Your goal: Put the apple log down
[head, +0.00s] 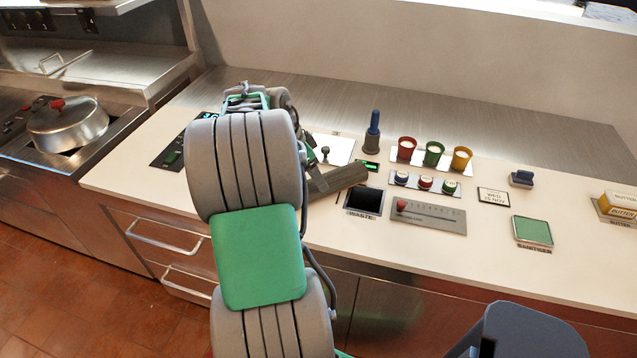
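A grey-brown log (338,179), which I take to be the apple log, sticks out to the right from behind my arm in the head view. Its right end is just above and behind the waste opening (364,200). Its left end is hidden by my arm. I cannot tell whether it touches the counter or is held above it. Dark parts of my gripper (309,152) show beside the arm, close to the log's left end. My arm covers the fingers, so their grip on the log does not show.
The white counter (290,235) holds red (407,149), green (433,155) and yellow (461,159) cups, a blue-handled tool (373,131), a slider panel (428,215), a green sanitiser pad (532,231) and butter (618,206). A lidded pot (67,124) sits at left.

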